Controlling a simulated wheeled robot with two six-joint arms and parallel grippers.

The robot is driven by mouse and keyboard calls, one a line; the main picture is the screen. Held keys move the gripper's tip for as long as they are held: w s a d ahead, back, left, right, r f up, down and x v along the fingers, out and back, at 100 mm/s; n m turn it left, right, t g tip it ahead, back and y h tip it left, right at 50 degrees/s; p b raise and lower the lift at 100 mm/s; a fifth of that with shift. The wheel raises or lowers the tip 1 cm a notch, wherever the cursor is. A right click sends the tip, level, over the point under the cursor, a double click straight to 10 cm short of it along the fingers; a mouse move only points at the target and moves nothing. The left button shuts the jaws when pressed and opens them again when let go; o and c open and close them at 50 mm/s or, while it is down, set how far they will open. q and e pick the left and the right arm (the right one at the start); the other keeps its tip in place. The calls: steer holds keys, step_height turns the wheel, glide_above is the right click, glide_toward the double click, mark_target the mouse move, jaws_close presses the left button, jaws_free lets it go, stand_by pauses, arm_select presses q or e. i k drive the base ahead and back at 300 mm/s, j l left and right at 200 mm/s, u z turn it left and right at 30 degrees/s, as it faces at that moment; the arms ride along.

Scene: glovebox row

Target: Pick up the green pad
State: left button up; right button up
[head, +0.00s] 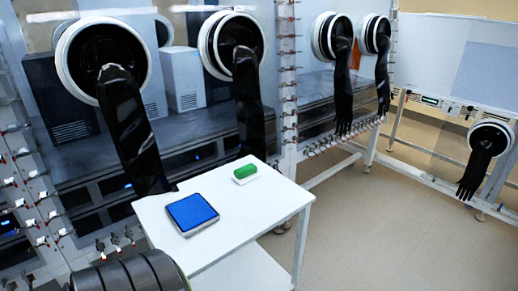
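The green pad (245,171) is a small green block on a white base. It lies near the far edge of a small white table (270,208), right of a flat square item with a blue top and grey rim (192,213). Neither of my grippers shows in the head view. A dark ribbed cylinder at the bottom left is probably part of my arm. Nothing touches the green pad.
Long black gloves (128,125) hang from round white ports on the glovebox row behind the table. One hangs close to the table's left corner, another (250,115) behind the green pad. Valves line the frame posts. The beige floor (400,235) at right is clear.

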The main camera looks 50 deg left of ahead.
mark_target(244, 175)
steer(key=i+l+u, duration=0.1)
steer(key=i+u, duration=0.35)
steer(key=i+l+u, duration=0.25)
steer(key=u, duration=0.15)
steer(key=i+l+u, duration=0.65)
steer(key=l+u, duration=0.25)
